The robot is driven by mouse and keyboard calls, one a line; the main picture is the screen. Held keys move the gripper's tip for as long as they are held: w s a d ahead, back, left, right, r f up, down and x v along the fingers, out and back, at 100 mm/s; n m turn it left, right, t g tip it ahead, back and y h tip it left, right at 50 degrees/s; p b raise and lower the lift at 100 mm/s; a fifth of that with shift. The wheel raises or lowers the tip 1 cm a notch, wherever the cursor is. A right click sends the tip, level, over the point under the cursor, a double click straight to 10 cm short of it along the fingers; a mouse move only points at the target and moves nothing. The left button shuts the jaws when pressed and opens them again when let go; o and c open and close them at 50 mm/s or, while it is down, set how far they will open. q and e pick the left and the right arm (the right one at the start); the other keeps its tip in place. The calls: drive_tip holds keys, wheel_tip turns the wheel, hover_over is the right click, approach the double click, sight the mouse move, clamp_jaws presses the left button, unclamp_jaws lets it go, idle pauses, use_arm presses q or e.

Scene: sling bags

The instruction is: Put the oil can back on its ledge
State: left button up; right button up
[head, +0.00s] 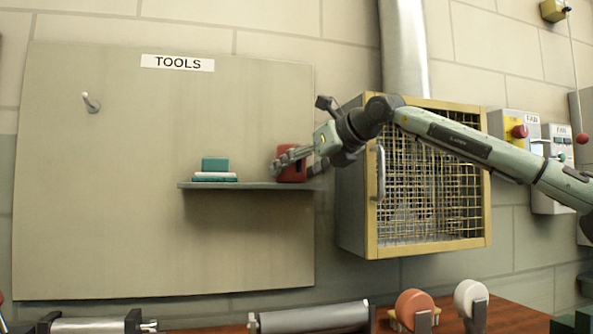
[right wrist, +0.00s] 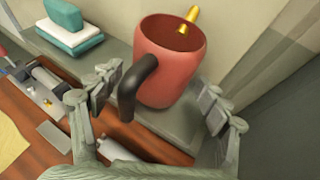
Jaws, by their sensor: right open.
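The oil can is a red cup-shaped can (head: 296,172) with a dark handle and a brass spout. It appears to stand upright at the right end of the grey ledge (head: 252,186) on the tool board. In the right wrist view the can (right wrist: 172,62) shows with its handle toward my gripper and the ledge (right wrist: 187,132) beneath it. My right gripper (head: 282,163) is open at the can. Its fingers (right wrist: 160,92) are spread to either side of the can, with gaps visible. My left gripper is in no view.
A green and white stack (head: 215,171) sits on the ledge left of the can. A yellow-framed mesh cabinet (head: 430,190) juts out just right of the ledge. A wooden bench (head: 500,315) with metal parts lies below. A peg (head: 91,103) sticks out at upper left.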

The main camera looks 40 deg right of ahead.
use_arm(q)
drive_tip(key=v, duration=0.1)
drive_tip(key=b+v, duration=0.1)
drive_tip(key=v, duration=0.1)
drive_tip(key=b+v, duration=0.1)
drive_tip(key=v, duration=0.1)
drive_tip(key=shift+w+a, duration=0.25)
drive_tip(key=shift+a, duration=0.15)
use_arm(e)
drive_tip(key=v, duration=1.1)
drive_tip(key=shift+s+r, duration=0.15)
drive_tip(key=shift+s, duration=0.25)
